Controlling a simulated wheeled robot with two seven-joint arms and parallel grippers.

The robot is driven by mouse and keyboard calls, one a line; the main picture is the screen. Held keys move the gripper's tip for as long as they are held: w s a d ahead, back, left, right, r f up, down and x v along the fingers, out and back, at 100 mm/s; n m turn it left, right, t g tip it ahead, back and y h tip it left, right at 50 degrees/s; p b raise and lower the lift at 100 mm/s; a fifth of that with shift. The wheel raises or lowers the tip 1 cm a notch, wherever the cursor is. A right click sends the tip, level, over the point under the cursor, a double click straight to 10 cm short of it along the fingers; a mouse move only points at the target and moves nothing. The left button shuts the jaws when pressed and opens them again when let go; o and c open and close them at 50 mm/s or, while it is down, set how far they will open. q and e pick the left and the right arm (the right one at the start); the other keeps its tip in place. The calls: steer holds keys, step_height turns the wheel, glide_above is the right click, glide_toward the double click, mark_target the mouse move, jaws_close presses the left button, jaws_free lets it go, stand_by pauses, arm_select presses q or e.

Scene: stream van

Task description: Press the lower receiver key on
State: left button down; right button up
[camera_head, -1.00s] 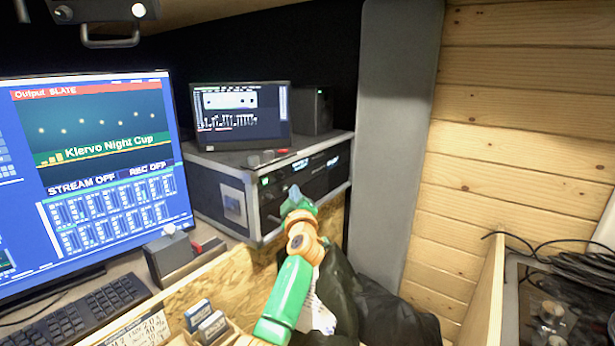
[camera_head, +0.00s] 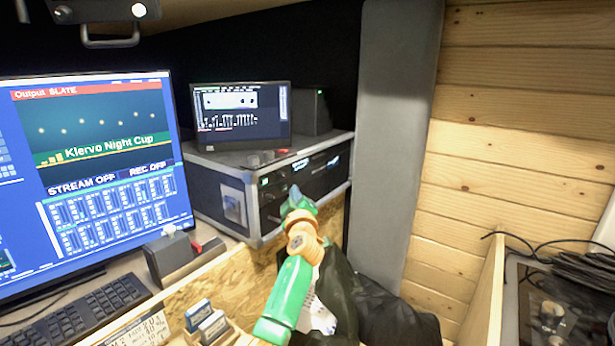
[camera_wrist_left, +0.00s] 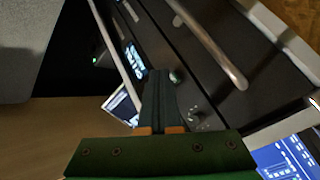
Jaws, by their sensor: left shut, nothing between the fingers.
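The receivers sit in a grey flight case (camera_head: 244,196) with dark front panels (camera_head: 318,178) and small lit displays. My left gripper (camera_head: 295,192), on a green and orange arm, is in front of the lower left part of these panels. It hides some of the front there. In the left wrist view the shut, empty fingertips (camera_wrist_left: 158,74) point at the dark panel, close beside a round knob (camera_wrist_left: 175,76). A lit display (camera_wrist_left: 133,60) is to their left. I cannot tell which part is the lower key, or whether the fingertips touch the panel.
A small screen (camera_head: 240,115) and a dark box (camera_head: 311,111) stand on the case. A large monitor (camera_head: 100,170) and keyboard (camera_head: 75,318) are at left. A metal handle (camera_wrist_left: 210,45) crosses the panel in the wrist view. A grey padded panel (camera_head: 393,140) stands right of the case.

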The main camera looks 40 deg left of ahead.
stand_by(0.4)
arm_select(q)
steer(key=shift+a+f+b, duration=0.1)
steer(key=shift+a+b, duration=0.35)
steer(key=shift+s+a, duration=0.1)
steer(key=shift+a, duration=0.2)
stand_by(0.4)
steer(key=shift+d+b, duration=0.4)
steer(key=shift+d, duration=0.35)
